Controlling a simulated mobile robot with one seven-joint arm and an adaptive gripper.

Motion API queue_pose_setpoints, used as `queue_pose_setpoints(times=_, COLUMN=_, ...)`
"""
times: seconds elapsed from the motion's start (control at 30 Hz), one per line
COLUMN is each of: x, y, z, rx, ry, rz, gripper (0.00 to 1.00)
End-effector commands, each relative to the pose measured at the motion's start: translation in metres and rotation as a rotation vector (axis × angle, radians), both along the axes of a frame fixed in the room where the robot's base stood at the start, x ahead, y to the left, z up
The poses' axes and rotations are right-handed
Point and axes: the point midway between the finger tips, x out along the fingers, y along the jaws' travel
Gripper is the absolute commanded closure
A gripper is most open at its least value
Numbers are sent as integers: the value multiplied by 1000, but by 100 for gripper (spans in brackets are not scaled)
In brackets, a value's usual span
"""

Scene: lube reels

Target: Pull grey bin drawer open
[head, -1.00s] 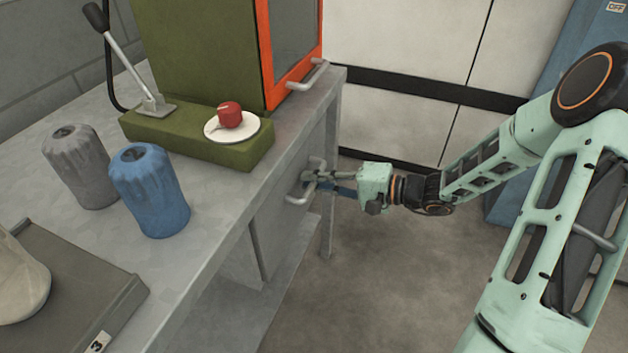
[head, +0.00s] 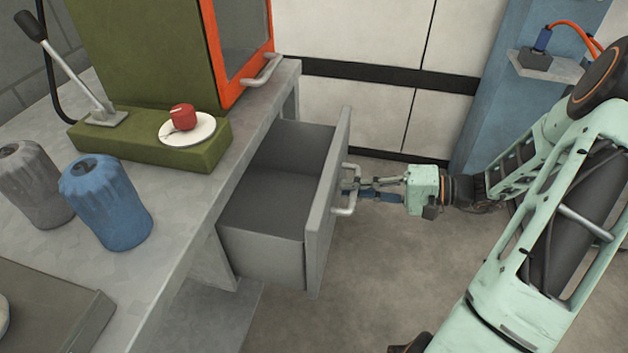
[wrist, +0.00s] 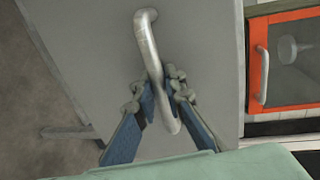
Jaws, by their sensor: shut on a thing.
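The grey bin drawer (head: 262,258) stands pulled well out from under the workbench in the head view, and its inside looks empty. Its front panel also shows in the wrist view (wrist: 85,40). A pale metal bar handle (head: 345,211) is fixed to the front; it also shows in the wrist view (wrist: 148,45). My gripper (head: 358,189) is at the handle, on the outer side of the drawer front. In the wrist view its blue fingers (wrist: 160,100) are shut on the handle bar, one on each side.
A blue column (head: 500,95) stands behind my arm. The floor beyond the drawer front is clear.

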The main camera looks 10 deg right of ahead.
Motion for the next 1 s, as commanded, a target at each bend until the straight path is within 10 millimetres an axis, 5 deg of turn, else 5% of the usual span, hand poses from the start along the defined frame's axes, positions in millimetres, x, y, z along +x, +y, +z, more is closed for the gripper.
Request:
queue_pose_setpoints(times=0.2, x=-21, y=-57, z=-1, rx=0, ry=1, rz=-2, gripper=100)
queue_pose_setpoints(times=0.4, x=-33, y=-89, z=0, rx=1, ry=1, rz=0, gripper=100)
queue_pose_setpoints(times=0.97, x=-38, y=-104, z=0, rx=1, ry=0, rz=1, gripper=100)
queue_pose_setpoints(times=1.0, x=-38, y=-104, z=0, rx=1, ry=0, rz=1, gripper=89)
